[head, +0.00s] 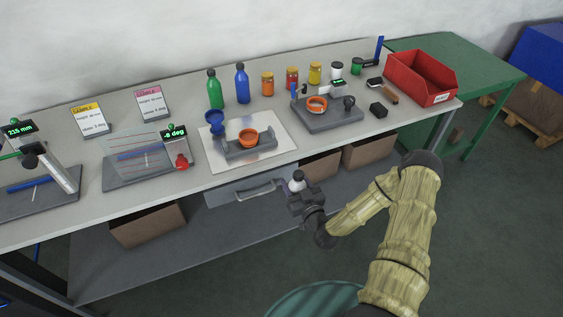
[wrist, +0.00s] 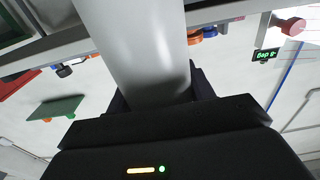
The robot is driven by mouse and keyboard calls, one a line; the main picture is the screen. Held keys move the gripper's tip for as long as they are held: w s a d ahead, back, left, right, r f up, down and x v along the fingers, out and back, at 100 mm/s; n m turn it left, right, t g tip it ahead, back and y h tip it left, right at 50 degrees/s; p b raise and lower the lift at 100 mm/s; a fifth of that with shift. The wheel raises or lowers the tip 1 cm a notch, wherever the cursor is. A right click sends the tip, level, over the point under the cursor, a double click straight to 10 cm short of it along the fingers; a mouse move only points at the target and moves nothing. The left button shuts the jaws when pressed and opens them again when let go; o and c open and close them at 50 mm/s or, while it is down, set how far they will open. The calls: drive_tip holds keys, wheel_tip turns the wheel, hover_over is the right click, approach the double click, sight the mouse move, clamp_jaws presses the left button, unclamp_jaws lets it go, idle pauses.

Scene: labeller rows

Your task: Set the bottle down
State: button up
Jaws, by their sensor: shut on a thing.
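A green bottle (head: 215,92) and a blue bottle (head: 242,85) stand at the back of the bench. The held bottle's base is hidden by the gripper.
A grey fixture (head: 330,119), several jars and a red bin (head: 422,78) stand to the right. A bench strip is bare left of the green bottle.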

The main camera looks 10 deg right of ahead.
drive_tip(key=s+d+f+m+h, duration=0.3)
drive_tip(key=s+f+h, duration=0.2)
drive_tip(key=s+f, duration=0.1)
drive_tip(key=shift+s+f+t, duration=0.3)
drive_tip(key=shift+s+f, duration=0.05)
drive_tip(key=shift+f, duration=0.05)
